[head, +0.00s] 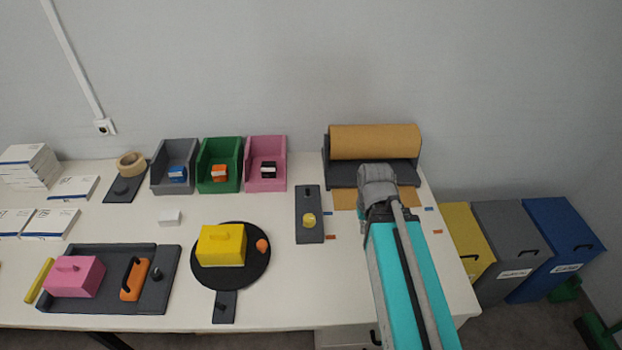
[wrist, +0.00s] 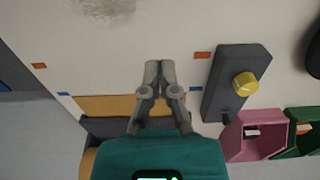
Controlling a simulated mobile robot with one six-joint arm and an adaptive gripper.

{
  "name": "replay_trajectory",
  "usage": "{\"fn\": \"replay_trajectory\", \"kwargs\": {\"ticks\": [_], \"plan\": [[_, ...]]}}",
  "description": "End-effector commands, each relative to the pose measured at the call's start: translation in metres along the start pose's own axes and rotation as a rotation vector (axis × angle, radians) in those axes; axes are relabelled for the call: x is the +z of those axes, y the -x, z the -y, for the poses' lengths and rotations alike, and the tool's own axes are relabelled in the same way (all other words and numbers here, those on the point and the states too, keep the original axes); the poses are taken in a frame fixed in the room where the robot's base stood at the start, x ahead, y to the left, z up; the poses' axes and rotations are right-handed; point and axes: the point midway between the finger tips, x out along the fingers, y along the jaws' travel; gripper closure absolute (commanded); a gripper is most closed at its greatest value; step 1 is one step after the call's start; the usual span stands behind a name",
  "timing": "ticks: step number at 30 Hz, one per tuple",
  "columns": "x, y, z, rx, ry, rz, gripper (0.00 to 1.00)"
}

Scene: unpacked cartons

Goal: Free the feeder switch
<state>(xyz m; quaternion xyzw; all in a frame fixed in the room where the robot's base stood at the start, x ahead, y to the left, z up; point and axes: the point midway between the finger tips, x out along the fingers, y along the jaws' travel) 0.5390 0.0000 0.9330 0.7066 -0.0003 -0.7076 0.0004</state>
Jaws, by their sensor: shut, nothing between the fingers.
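A dark grey switch panel (head: 310,234) lies on the table left of the paper roll, with a yellow round knob (head: 309,219) and a small black lever (head: 309,190). In the wrist view the panel (wrist: 220,78), its yellow knob (wrist: 245,84) and its lever (wrist: 226,117) lie right of my gripper (wrist: 159,65). My gripper is shut and empty, apart from the panel, over the table near the brown sheet. My own arm hides it in the head view. No label says which switch is the feeder's.
A brown paper roll (head: 375,141) sits in a dark holder, its sheet (head: 345,199) reaching onto the table. Pink (head: 281,171), green and grey bins stand behind left. A black turntable (head: 230,284) carries a yellow block (head: 221,245). Table between turntable and switch panel is clear.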

Motion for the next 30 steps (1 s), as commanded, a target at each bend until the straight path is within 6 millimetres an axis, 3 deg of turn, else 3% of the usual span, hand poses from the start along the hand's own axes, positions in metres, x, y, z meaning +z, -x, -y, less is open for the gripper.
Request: {"fn": "replay_trajectory", "kwargs": {"ticks": [12,17,23,30], "plan": [[0.0,0.0,0.0,0.0,0.0,0.0,1.0],[-0.01,0.001,0.004,-0.004,0.012,0.0,1.0],[-0.05,0.006,0.02,-0.022,0.061,0.002,1.0],[-0.132,0.016,0.051,-0.062,0.179,0.006,1.0]]}}
